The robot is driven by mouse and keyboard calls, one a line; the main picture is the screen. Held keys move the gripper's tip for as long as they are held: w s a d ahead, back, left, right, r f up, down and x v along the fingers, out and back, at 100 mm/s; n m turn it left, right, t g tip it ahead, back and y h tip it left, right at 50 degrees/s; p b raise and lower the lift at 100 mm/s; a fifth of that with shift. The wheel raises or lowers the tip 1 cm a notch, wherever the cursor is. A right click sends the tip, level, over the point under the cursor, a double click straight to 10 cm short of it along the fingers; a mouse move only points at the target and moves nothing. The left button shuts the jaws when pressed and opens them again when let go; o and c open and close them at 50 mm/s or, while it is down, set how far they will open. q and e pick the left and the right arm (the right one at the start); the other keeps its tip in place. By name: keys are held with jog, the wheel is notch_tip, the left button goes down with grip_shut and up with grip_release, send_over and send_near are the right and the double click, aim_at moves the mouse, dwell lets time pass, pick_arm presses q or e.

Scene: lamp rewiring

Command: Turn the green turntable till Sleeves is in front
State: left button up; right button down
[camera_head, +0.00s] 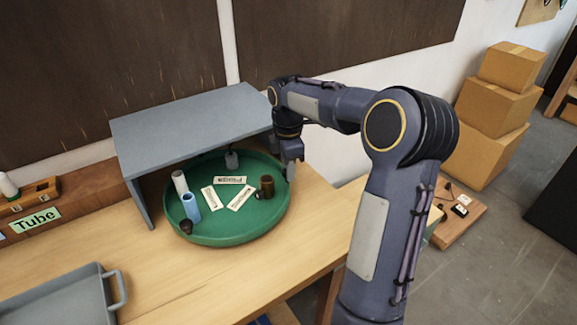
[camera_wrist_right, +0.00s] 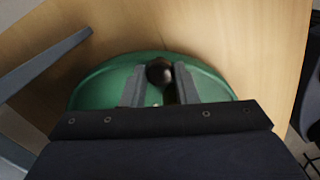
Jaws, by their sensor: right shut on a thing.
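The round green turntable (camera_head: 226,238) sits on the wooden table, partly under a grey shelf. Three white label cards (camera_head: 239,198) lie on it, with lettering too small to read. Around them stand a blue cup (camera_head: 191,207), a white cylinder (camera_head: 180,183), a brown cup (camera_head: 267,185) and a grey item (camera_head: 231,159) at the back. A dark ball (camera_head: 186,227) is at the front left rim. My right gripper (camera_head: 291,168) is low at the right rim. In the right wrist view its fingers are shut on a dark round knob (camera_wrist_right: 159,72). My left gripper is out of view.
The grey shelf (camera_head: 190,125) covers the turntable's back part. A grey tray (camera_head: 62,298) lies at the front left, near a "Tube" sign (camera_head: 36,220). The table is bare in front of the turntable. Cardboard boxes (camera_head: 490,115) stand at the far right.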

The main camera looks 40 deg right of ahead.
jog(key=shift+w+d+r+n+p, duration=0.1)
jog(key=shift+w+d+n+p, duration=0.15)
jog(key=shift+w, duration=0.3)
jog(key=c, duration=1.1)
grip_release()
jog(key=shift+c, duration=0.2)
jog(key=shift+r, duration=3.85)
